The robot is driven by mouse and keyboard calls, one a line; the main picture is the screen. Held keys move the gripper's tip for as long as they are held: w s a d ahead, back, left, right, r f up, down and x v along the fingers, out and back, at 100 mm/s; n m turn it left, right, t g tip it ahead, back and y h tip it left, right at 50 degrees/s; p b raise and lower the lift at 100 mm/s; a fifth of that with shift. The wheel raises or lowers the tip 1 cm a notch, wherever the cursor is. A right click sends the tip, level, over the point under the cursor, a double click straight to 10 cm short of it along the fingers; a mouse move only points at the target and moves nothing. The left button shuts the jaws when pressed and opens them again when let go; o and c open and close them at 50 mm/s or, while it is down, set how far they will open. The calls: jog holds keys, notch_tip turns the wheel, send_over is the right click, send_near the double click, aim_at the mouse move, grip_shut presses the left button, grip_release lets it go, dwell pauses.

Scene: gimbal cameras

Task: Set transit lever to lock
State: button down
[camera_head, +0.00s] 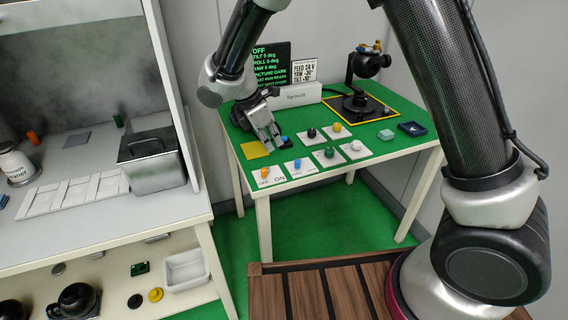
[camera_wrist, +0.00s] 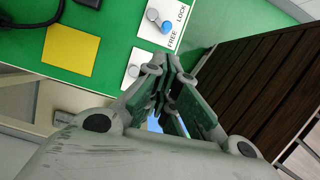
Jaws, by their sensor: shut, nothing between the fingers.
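The transit lever, a blue knob (camera_head: 297,163) on a white plate, stands near the front edge of the green table. In the wrist view the blue knob (camera_wrist: 165,28) sits beside a grey disc on the plate marked FREE and LOCK (camera_wrist: 153,35). The knob lies nearer the word FREE than LOCK. My gripper (camera_head: 276,146) is shut and empty above the table, behind and left of the lever plate in the head view. In the wrist view my fingertips (camera_wrist: 168,62) appear close to the plates; I cannot tell their height.
An orange-knob plate (camera_head: 267,174) marked OFF and ON is left of the lever plate. Green (camera_head: 328,153), white (camera_head: 356,146), black (camera_head: 311,133) and yellow (camera_head: 337,127) knobs stand nearby. A yellow square (camera_head: 254,150) lies left. A black gimbal camera (camera_head: 357,85) stands behind.

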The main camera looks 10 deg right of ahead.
aim_at(298, 161)
jog(key=x, duration=1)
jog(key=shift+s, duration=0.15)
